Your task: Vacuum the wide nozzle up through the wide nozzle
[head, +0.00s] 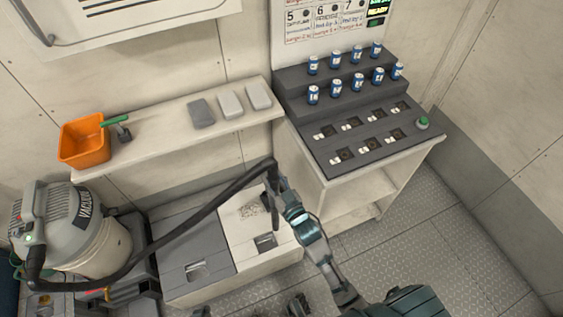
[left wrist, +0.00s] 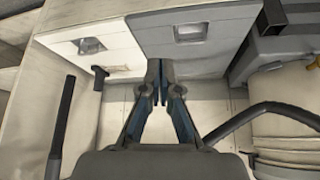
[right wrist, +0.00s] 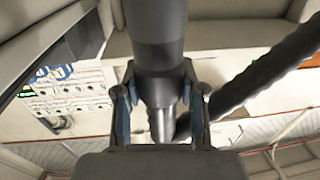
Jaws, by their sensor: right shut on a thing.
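My right gripper (head: 277,190) is shut on the black vacuum wand (right wrist: 158,35), which hangs over the white locker lid (head: 278,250). The wand passes between the fingers of my right gripper (right wrist: 160,108) in the right wrist view. Its dark lower end (head: 275,218) is beside a patch of dark specks (head: 250,211) on that lid; I cannot tell whether it touches. A black hose (head: 190,218) runs from the grey vacuum (head: 85,235) to the wand. My left gripper (left wrist: 163,65) is shut and empty, near the lockers in the left wrist view.
A grey locker lid (head: 190,255) adjoins the white one. A shelf (head: 165,152) holds an orange bin (head: 82,140), a green-handled brush (head: 118,125) and several flat blocks. A stepped rack (head: 350,125) with several blue cans stands at the right. Bare floor (head: 430,240) is at lower right.

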